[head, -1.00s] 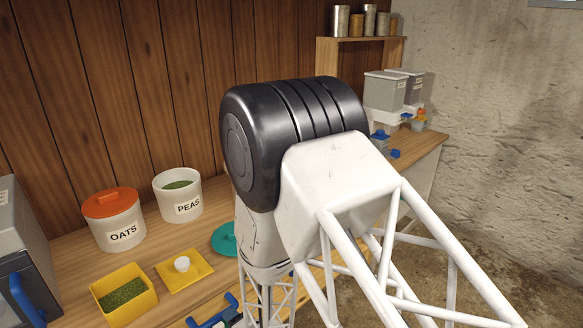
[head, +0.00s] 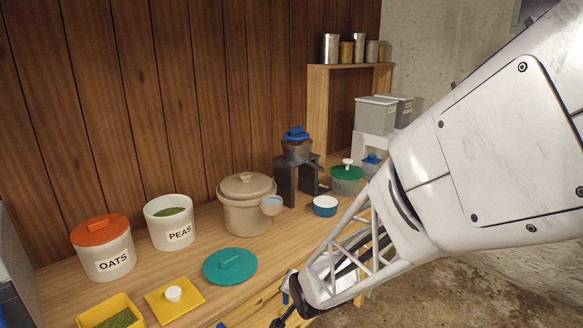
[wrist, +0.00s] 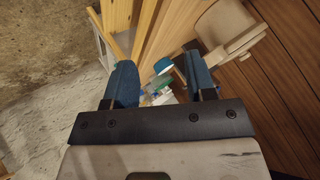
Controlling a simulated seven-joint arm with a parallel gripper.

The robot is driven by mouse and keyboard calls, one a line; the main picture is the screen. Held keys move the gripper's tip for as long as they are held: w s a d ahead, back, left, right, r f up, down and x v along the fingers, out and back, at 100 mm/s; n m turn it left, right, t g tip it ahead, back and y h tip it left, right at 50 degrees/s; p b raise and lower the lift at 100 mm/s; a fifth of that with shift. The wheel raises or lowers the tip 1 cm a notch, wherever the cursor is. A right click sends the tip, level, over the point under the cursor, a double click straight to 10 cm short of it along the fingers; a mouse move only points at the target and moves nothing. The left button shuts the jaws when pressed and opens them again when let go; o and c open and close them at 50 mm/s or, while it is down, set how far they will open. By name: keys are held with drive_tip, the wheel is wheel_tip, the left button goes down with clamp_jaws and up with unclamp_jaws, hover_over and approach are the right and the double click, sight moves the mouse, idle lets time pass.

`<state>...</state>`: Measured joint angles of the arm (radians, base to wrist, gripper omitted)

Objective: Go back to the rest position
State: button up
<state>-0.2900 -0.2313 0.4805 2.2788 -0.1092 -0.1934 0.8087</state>
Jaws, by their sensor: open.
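My gripper (wrist: 160,82) shows in the wrist view with its two blue fingers apart and nothing held between them. Beyond the fingers, well away from them, lie the counter and a blue-and-white bowl (wrist: 163,66). In the head view my arm comes in from the right and reaches down to the counter's front edge. Its far end is dark and small there, and the fingers cannot be made out clearly.
On the counter stand the OATS jar (head: 103,250) with its orange lid, the open PEAS jar (head: 172,222), a teal lid (head: 230,265), a yellow lid (head: 174,299), a beige pot (head: 246,205), a dark grinder (head: 297,170) and a green-lidded pot (head: 346,179). Floor is clear at right.

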drive_tip(key=s+d+r+n+g+h, duration=0.2)
drive_tip(key=s+d+r+g, duration=0.1)
drive_tip(key=s+d+r, duration=0.8)
drive_tip(key=s+d+r+g, duration=0.1)
drive_tip(key=s+d+r, duration=0.1)
drive_tip(key=s, duration=0.3)
drive_tip(key=s+d+r+n+g, duration=0.1)
drive_tip(key=s+d+r, duration=0.1)
drive_tip(key=s, duration=0.3)
drive_tip(key=s+d+r+n+g+h, duration=0.1)
drive_tip(key=s+d+r, duration=0.1)
drive_tip(key=s, duration=0.3)
drive_tip(key=shift+d+r, duration=0.15)
drive_tip(key=shift+r, duration=0.15)
